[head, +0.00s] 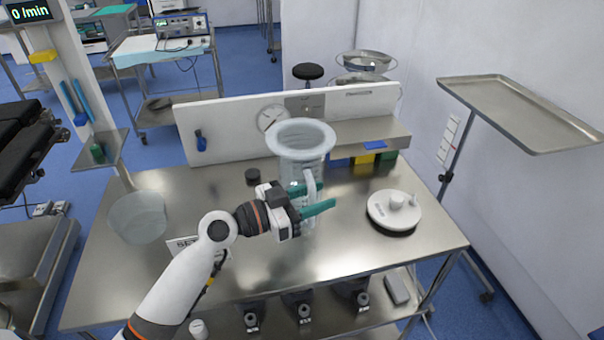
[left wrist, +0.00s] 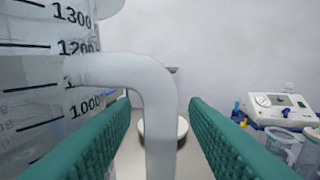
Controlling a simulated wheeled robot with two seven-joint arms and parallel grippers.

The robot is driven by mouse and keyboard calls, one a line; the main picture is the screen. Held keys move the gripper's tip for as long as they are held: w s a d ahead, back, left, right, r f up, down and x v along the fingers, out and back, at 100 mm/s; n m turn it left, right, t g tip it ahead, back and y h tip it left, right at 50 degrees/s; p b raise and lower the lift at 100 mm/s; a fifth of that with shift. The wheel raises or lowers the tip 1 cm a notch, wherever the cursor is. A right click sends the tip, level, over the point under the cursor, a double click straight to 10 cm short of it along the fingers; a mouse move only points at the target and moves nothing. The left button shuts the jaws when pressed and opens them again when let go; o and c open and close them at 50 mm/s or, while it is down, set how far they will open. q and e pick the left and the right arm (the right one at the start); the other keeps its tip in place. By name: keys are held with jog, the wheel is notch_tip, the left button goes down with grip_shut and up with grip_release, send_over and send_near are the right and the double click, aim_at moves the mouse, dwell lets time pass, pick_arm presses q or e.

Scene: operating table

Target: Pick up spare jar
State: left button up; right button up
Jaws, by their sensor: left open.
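The spare jar, a tall translucent jar (head: 302,139) with a wide rim and a side handle, stands upright on the steel table (head: 270,270). In the left wrist view the jar (left wrist: 30,75) fills the left side, with black graduation marks around 1000 to 1300. Its pale handle (left wrist: 160,120) runs down between my fingers. My left gripper (head: 322,198) has green fingers and is open, one finger on each side of the handle. It also shows in the left wrist view (left wrist: 160,108). Whether a finger touches the handle is unclear. My right gripper is out of view.
A round white lid-like part (head: 392,208) on a dark base lies right of the jar. A translucent tub (head: 138,216) stands at the table's left. A small dark puck (head: 252,176) lies behind my gripper. A white back panel (head: 225,121) edges the table.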

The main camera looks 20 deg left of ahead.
pick_arm(q)
jog(key=shift+w+d, duration=0.4)
grip_shut()
jog(key=shift+r, duration=0.1)
